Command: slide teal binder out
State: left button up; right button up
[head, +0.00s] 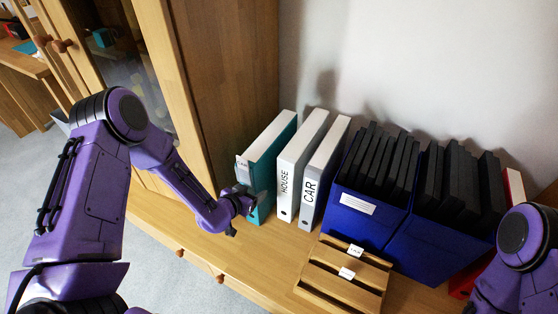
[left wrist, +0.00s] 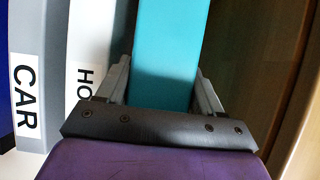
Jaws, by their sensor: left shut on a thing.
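The teal binder (head: 268,165) stands upright on the wooden shelf, at the left end of the row of binders. My left gripper (head: 242,203) is at its front spine in the head view. In the left wrist view the teal binder (left wrist: 168,50) runs between the two fingers of my left gripper (left wrist: 160,88), one on each side, and the gripper is shut on it. The binder's lower part is hidden behind the gripper in that view. My right arm shows at the right edge of the head view, but its gripper is out of view.
The HOUSE binder (head: 302,163) stands just right of the teal binder, then the CAR binder (head: 325,172). A wooden cabinet side (head: 225,80) is close on the left. Blue boxes of black files (head: 350,218) and a wooden tray (head: 322,284) are to the right.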

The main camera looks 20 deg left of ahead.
pick_arm(q)
jog(key=shift+s+a, duration=0.2)
jog(key=shift+s, duration=1.15)
jog(key=o, duration=1.1)
jog(key=shift+o, duration=0.2)
jog(key=shift+p, duration=0.35)
jog(key=d+p+v, duration=0.1)
jog(key=p+v, duration=0.3)
jog(key=v, duration=0.4)
jog(key=shift+a, duration=0.5)
